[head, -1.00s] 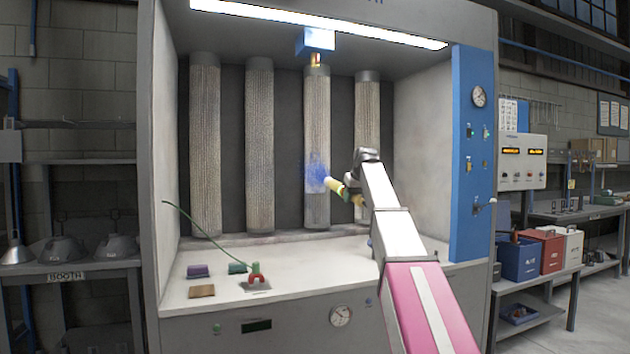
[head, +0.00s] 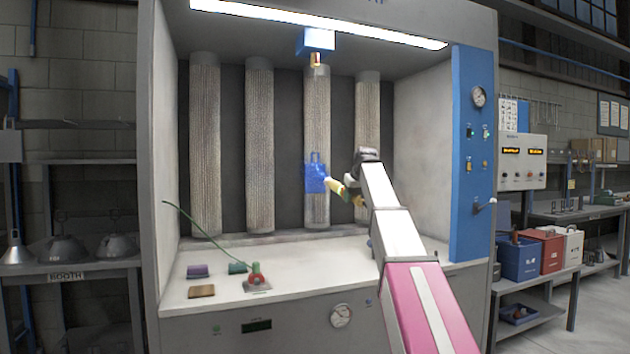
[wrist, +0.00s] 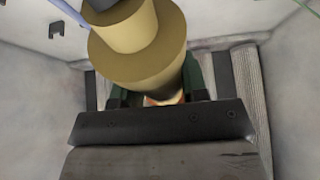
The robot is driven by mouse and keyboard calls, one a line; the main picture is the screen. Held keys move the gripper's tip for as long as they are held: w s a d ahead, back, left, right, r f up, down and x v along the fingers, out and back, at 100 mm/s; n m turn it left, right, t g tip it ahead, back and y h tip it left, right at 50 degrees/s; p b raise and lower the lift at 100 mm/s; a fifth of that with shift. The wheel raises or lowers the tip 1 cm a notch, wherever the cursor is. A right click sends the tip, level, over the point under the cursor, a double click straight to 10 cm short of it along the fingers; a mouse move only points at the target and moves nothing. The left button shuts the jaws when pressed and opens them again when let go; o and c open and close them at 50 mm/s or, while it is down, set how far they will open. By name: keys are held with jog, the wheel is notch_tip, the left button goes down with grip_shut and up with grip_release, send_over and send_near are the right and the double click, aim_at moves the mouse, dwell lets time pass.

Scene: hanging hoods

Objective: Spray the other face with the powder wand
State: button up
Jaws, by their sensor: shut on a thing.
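A blue-coated part (head: 315,180) hangs in the booth in front of the third filter column, below the blue hanger box (head: 318,40). It has a narrow loop at its top. My gripper (head: 358,200) is shut on the yellowish powder wand (head: 337,187), just right of the part. The wand's tip points left at the part, close to it; I cannot tell if they touch. In the wrist view the wand (wrist: 137,50) sits between the green fingers of my gripper (wrist: 155,88). The part's far face is hidden.
The blue side panel (head: 470,160) bounds the right. The booth's left half is open.

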jog(key=s+d, duration=0.3)
jog(key=s, duration=0.6)
jog(key=shift+s+r, duration=0.15)
jog(key=shift+s, duration=0.1)
